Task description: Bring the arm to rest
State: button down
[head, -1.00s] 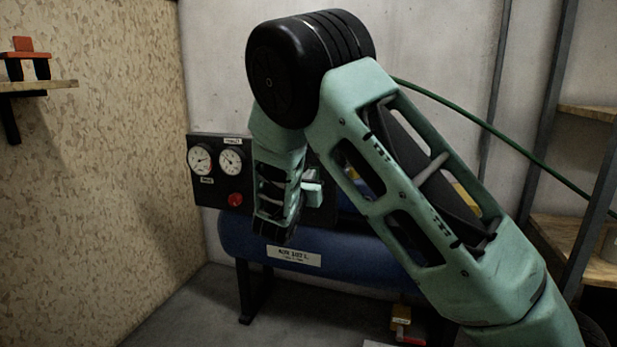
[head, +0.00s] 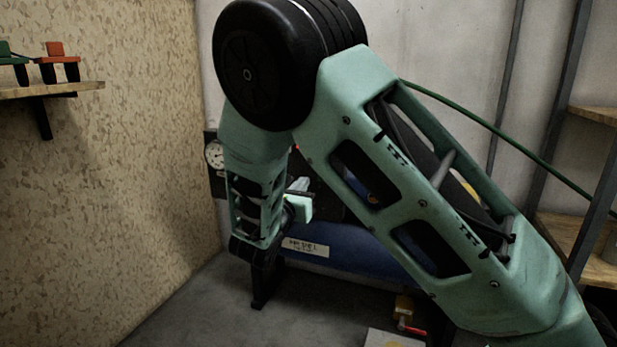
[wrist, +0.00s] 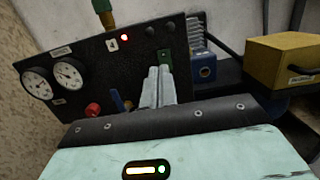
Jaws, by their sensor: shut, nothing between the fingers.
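My arm fills the middle of the head view, bent at a high black elbow joint, with its pale green forearm hanging down at the left. My gripper (wrist: 158,86) shows in the wrist view with its two pale fingers together and nothing between them. It points toward a black gauge panel (wrist: 95,62), apart from it as far as I can tell.
A blue tank (head: 350,247) on dark legs stands behind my arm. A yellow box (wrist: 284,58) is right of the panel. A shelf (head: 60,90) with red and green items is on the left wall. Wooden shelving (head: 575,247) stands at right. Floor (head: 195,315) at front left is clear.

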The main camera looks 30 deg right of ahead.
jog(key=shift+v, duration=0.8)
jog(key=shift+r, duration=0.2)
jog(key=s+a+f+m+g+y, duration=0.25)
jog(key=s+m+g, duration=0.25)
jog(key=s, duration=0.4)
jog(key=s+a+f+m+g+y, duration=0.1)
jog(key=s+f+m+g+y, duration=0.35)
jog(key=s, duration=0.45)
jog(key=s+a+r+m+g+y, duration=0.1)
jog(key=s+a+m+g+y, duration=0.2)
jog(key=s+a+m+y, duration=0.9)
jog(key=s+a+r+n+h+p, duration=0.1)
jog(key=s+r+p, duration=0.1)
jog(key=r+p, duration=1.2)
jog(key=s+a+r+n+h+p, duration=0.2)
jog(key=r+p, duration=1.3)
jog(key=r, duration=0.1)
jog(key=shift+s+a+p, duration=0.15)
jog(key=shift+a+p, duration=0.15)
